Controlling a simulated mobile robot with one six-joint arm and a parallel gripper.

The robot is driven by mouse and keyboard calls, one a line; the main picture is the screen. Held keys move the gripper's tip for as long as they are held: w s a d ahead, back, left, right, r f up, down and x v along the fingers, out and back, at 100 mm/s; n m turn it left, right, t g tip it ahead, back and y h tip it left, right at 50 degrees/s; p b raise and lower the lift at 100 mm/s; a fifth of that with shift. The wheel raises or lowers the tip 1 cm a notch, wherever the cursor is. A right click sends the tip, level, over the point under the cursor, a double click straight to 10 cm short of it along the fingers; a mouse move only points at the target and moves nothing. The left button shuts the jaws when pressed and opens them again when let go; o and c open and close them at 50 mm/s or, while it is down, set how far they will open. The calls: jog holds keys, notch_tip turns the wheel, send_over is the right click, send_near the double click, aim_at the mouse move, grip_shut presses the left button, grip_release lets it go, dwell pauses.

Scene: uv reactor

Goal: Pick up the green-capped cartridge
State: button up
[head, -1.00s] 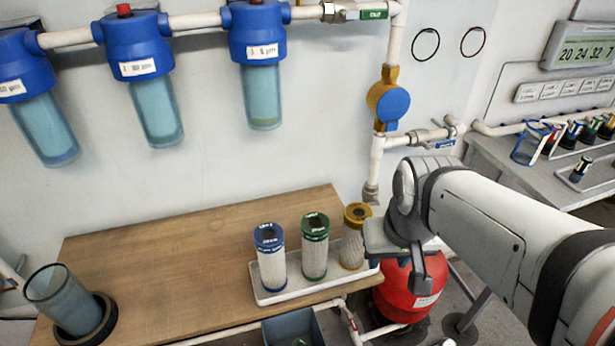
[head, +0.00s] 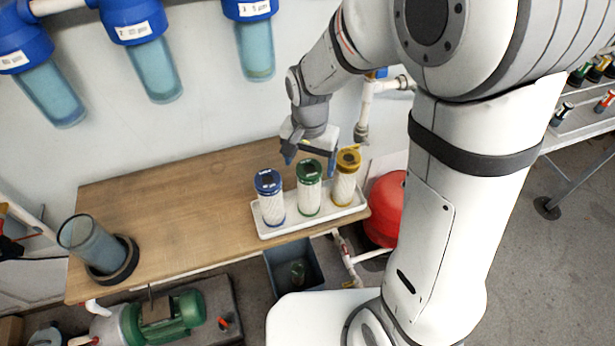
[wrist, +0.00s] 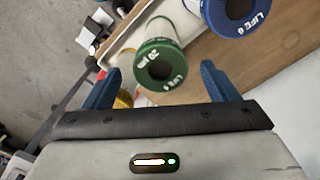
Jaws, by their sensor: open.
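The green-capped cartridge (head: 309,195) stands upright in the middle of a white tray (head: 290,227), between a blue-capped cartridge (head: 271,205) and a yellow-capped cartridge (head: 344,187). My gripper (head: 310,163) is open and empty, just behind and above the green cap. In the wrist view the green cap (wrist: 158,64) with its dark centre hole lies between the two blue fingertips, clear of both. There the blue cap (wrist: 236,12) is at the upper right, and part of the yellow-capped cartridge (wrist: 123,99) shows by the left finger.
The tray sits near the front right of a wooden bench (head: 170,205). A grey bin (head: 294,270) and a red tank (head: 384,205) are below the edge. The bench's middle is clear.

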aim_at(309, 190)
notch_tip(309, 190, down, 8)
jog(key=shift+s+a+r+p, duration=0.1)
jog(key=shift+r+p, duration=0.15)
jog(key=shift+p, duration=0.35)
jog(key=c, duration=1.1)
